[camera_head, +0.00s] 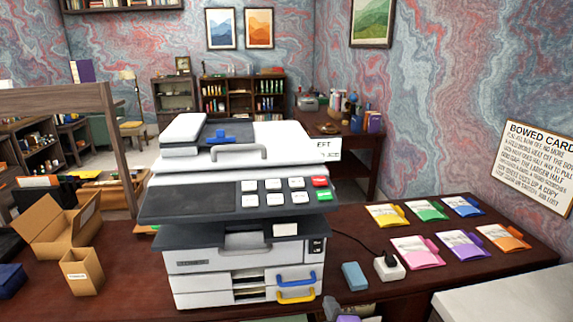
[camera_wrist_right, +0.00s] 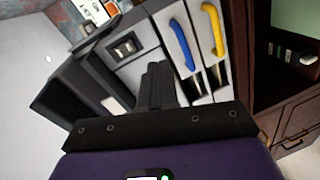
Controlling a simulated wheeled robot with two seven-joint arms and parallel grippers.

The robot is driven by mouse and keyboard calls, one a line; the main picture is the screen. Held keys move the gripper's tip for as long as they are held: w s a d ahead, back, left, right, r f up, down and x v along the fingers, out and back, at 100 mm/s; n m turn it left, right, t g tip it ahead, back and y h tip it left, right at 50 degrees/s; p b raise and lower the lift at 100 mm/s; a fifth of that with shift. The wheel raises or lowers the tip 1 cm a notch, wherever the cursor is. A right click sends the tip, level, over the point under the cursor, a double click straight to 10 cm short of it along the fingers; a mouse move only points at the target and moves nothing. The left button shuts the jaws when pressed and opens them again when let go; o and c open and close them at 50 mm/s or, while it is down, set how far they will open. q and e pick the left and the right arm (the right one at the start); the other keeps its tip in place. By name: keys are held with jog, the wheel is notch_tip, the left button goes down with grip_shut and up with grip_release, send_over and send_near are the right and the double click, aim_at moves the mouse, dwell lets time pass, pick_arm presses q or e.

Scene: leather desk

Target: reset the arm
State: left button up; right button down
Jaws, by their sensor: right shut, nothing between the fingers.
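My right gripper (camera_head: 331,305) shows only partly at the bottom edge of the head view, low in front of the desk and near the printer's lower right corner. In the right wrist view its dark fingers (camera_wrist_right: 156,84) are together and nothing shows between them. The printer (camera_head: 195,262) stands on the desk with a blue drawer handle (camera_head: 296,279) above a yellow one (camera_head: 296,295). Both handles also show in the right wrist view, beyond the fingers and apart from them. My left gripper is not in view.
The dark wooden desk (camera_head: 130,265) holds open cardboard boxes (camera_head: 55,225) at left. A white socket block (camera_head: 390,268), a blue block (camera_head: 354,276) and several coloured packets (camera_head: 417,252) lie at right. A pale surface (camera_head: 510,300) fills the lower right corner.

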jog(key=s+f+m+g+p, duration=0.1)
jog(key=s+f+m+g, duration=0.35)
jog(key=f, duration=0.65)
jog(key=s+f+m+g+p, duration=0.1)
jog(key=s+f+m+g, duration=0.35)
jog(key=f, duration=0.65)
jog(key=s+a+f+m+g+y+p, duration=0.1)
jog(key=s+f+m+g, duration=0.2)
jog(key=s+f+m, duration=0.2)
jog(key=s+a+f+m+g+y+p, duration=0.1)
jog(key=s+f+m+g, duration=0.2)
jog(key=s, duration=0.7)
notch_tip(320, 180, down, 2)
jog(key=shift+a+m, duration=0.25)
jog(key=shift+m, duration=0.95)
jog(key=shift+s, duration=0.1)
